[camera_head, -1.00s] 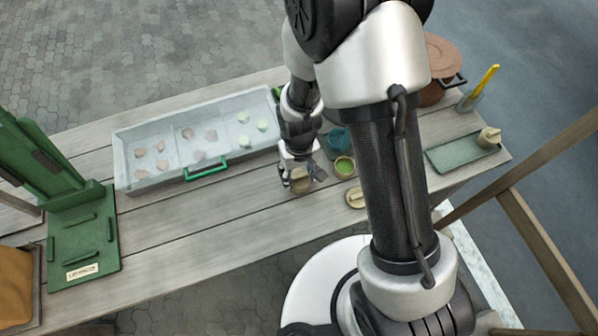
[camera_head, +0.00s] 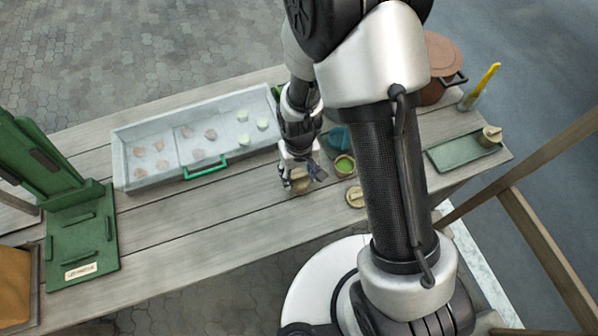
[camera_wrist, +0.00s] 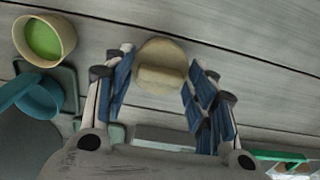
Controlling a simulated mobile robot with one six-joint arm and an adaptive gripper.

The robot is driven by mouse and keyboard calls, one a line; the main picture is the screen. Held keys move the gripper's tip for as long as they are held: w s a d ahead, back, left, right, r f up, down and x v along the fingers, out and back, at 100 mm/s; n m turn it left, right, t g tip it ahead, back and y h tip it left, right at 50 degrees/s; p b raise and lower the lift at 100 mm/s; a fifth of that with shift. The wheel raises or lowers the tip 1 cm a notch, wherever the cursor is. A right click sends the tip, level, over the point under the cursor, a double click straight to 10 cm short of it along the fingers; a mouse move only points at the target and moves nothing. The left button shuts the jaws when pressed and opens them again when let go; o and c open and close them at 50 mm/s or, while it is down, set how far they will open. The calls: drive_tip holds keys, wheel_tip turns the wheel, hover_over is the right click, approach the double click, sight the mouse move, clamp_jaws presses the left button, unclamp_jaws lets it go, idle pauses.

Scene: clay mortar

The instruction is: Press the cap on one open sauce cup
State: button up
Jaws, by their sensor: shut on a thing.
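My gripper (camera_head: 301,180) is low over the wooden table and shut on a beige, round cap (camera_head: 301,186) with a raised grip bar. In the wrist view the cap (camera_wrist: 160,68) is between the blue-padded fingers (camera_wrist: 158,88); whether anything is under it is hidden. An open sauce cup (camera_head: 344,166) with a tan rim and green sauce stands to the right of my gripper. It also shows at the upper left of the wrist view (camera_wrist: 44,40), apart from the fingers. A second beige cap (camera_head: 355,197) lies in front of the open cup.
A teal cup (camera_head: 339,138) stands behind the open cup. A pale tray (camera_head: 152,184) with a green handle holds several pieces at left. A green press-like stand (camera_head: 90,240) is far left. A green board (camera_head: 447,157) and brown pot (camera_head: 432,93) are right. Table front-left of my gripper is clear.

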drive_tip(key=o, duration=0.8)
drive_tip(key=shift+c, duration=0.2)
drive_tip(key=o, duration=0.5)
drive_tip(key=shift+c, duration=0.2)
drive_tip(key=shift+r, duration=0.15)
drive_tip(key=shift+r+p, duration=2.35)
drive_tip(key=shift+r, duration=0.55)
drive_tip(key=shift+c, duration=0.5)
